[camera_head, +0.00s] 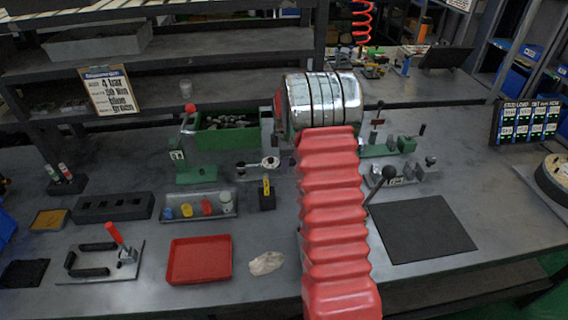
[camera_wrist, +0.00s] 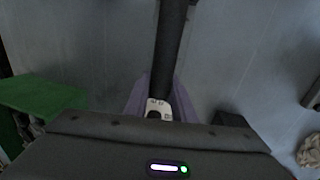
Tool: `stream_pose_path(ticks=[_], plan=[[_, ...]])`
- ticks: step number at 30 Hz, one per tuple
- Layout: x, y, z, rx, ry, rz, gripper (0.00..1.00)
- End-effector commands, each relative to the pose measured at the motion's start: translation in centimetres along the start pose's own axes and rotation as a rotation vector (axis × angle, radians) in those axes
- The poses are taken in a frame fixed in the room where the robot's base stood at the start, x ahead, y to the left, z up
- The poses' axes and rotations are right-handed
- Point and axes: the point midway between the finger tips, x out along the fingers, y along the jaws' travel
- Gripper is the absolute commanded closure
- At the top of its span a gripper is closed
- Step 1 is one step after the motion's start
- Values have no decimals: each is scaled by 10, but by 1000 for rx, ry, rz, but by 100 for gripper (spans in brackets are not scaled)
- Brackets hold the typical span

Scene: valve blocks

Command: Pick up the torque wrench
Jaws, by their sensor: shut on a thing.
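The torque wrench shows in the head view as a chrome ratchet head (camera_head: 270,163) sticking out to the left of my arm. My arm hides the rest of it there. In the wrist view its dark handle (camera_wrist: 170,45) runs up to the top edge, with a small white marked part (camera_wrist: 158,108) at the lower end. My gripper (camera_wrist: 153,95) has its purple-grey fingers on both sides of the handle and is shut on it. My gripper is hidden behind my arm in the head view. I cannot tell whether the wrench touches the bench.
A green bin (camera_head: 228,143) stands behind the wrench head, and a black block with a yellow part (camera_head: 267,197) in front. A red tray (camera_head: 199,260), a crumpled cloth (camera_head: 266,263) and a grey parts tray (camera_head: 197,207) lie nearer. A dark mat (camera_head: 423,230) lies at right.

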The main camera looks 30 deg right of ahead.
Motion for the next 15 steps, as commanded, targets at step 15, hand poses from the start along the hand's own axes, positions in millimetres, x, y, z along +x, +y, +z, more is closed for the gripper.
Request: stream_pose_path(ticks=[15], plan=[[-60,10,0,-1,-1,4,100]])
